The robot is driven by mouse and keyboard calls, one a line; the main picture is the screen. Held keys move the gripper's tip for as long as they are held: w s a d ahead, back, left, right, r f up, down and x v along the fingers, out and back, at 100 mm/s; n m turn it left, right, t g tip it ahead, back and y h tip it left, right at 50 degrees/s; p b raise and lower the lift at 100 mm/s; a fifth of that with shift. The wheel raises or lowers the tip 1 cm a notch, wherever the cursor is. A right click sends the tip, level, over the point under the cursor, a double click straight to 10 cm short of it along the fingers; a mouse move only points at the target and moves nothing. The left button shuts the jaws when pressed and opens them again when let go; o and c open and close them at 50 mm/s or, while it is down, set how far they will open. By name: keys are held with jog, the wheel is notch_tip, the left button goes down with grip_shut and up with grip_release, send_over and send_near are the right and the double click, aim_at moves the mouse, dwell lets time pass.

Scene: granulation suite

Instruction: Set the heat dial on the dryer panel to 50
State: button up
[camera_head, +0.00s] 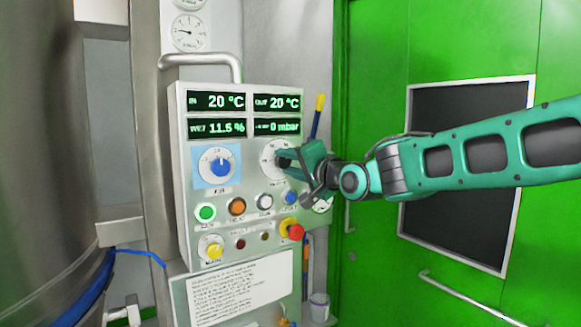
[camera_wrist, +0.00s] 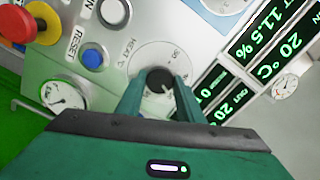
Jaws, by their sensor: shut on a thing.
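The dryer panel (camera_head: 250,225) is a pale upright box with displays on top and dials below. The heat dial is a black knob (camera_wrist: 160,80) on a round white scale (camera_wrist: 172,56), labelled HEAT in the wrist view. In the head view the scale (camera_head: 268,152) is partly covered by my gripper (camera_head: 284,160), which comes in from the right. My gripper (camera_wrist: 160,88) is shut on the black knob, one finger on each side. A pale pointer mark shows on the knob, but I cannot read the number it points to.
A blue air dial (camera_head: 219,166) sits left of the heat dial. Below are a green button (camera_head: 205,211), an orange button (camera_head: 237,206), a blue reset button (camera_head: 290,197) and a red emergency knob (camera_head: 295,231). Displays (camera_head: 216,101) read IN 20 °C. A green door (camera_head: 375,80) stands right.

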jog(key=shift+w+d+m, duration=0.25)
jog(key=shift+d+m, duration=0.2)
jog(key=shift+m, duration=0.55)
jog(key=o, duration=1.1)
jog(key=shift+c, duration=0.2)
jog(key=shift+s+a, duration=0.1)
jog(key=shift+a, duration=0.1)
jog(key=shift+s, duration=0.1)
jog(key=v, duration=1)
jog(key=shift+d, duration=0.35)
jog(key=shift+s+f, duration=0.15)
